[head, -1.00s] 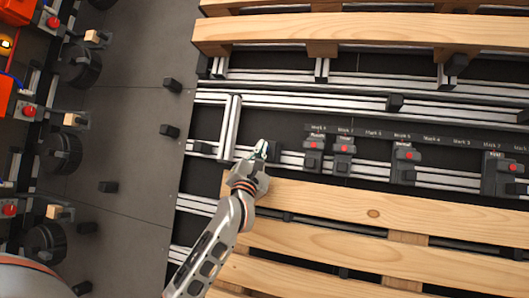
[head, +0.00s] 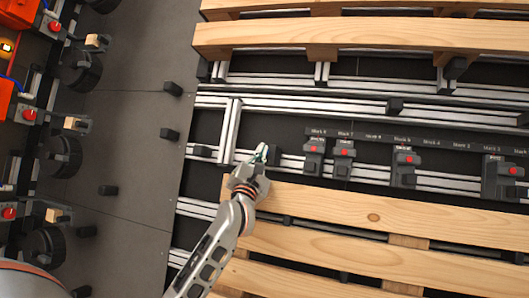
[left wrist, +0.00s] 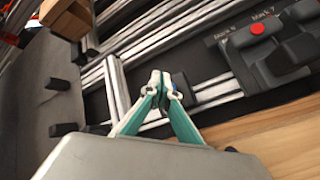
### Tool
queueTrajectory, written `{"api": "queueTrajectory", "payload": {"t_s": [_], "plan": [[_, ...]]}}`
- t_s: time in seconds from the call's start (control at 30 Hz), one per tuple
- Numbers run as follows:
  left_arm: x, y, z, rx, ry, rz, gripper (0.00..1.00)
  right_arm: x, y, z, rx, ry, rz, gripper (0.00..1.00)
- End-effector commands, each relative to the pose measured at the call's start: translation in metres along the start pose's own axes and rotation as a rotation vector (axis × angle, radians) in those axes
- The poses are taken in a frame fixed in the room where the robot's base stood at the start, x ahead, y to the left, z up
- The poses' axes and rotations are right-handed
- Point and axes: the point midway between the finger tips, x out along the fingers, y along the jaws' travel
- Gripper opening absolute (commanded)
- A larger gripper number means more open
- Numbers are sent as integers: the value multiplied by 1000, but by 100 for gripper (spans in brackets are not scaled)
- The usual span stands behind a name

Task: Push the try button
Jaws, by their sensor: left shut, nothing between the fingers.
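Several dark grey units with red buttons sit on the metal rail under a row of "Mark" labels. The leftmost unit's red button (head: 313,149) also shows in the left wrist view (left wrist: 257,28). Other red buttons are at the second unit (head: 344,152), the third (head: 406,159) and the far right (head: 512,170). The small print on the units is too blurred to tell which is the try button. My left gripper (head: 262,152) is shut and empty, left of the leftmost unit and apart from it. Its fingertips meet in the wrist view (left wrist: 164,79). My right gripper is not in view.
A small black block (head: 274,154) on the rail is just right of the left fingertips. Wooden pallet slats (head: 370,215) lie below the rail, and more pallet slats (head: 350,33) above. Grey floor (head: 135,140) lies to the left, with machines beyond.

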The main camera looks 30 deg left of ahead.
Motion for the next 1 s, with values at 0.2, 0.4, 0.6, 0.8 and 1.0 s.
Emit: {"api": "queueTrajectory", "payload": {"t_s": [0.2, 0.4, 0.6, 0.8, 1.0], "plan": [[0, 0, 0, 0, 0, 0, 0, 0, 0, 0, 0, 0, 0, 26], [0, 0, 0, 0, 0, 0, 0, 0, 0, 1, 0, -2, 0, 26], [4, -3, -3, 0, 0, -1, 0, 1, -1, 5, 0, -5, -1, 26], [6, -5, -5, 0, 1, 0, 0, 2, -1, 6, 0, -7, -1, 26], [7, -4, -5, 1, 2, 0, 0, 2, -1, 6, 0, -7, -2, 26]]}}
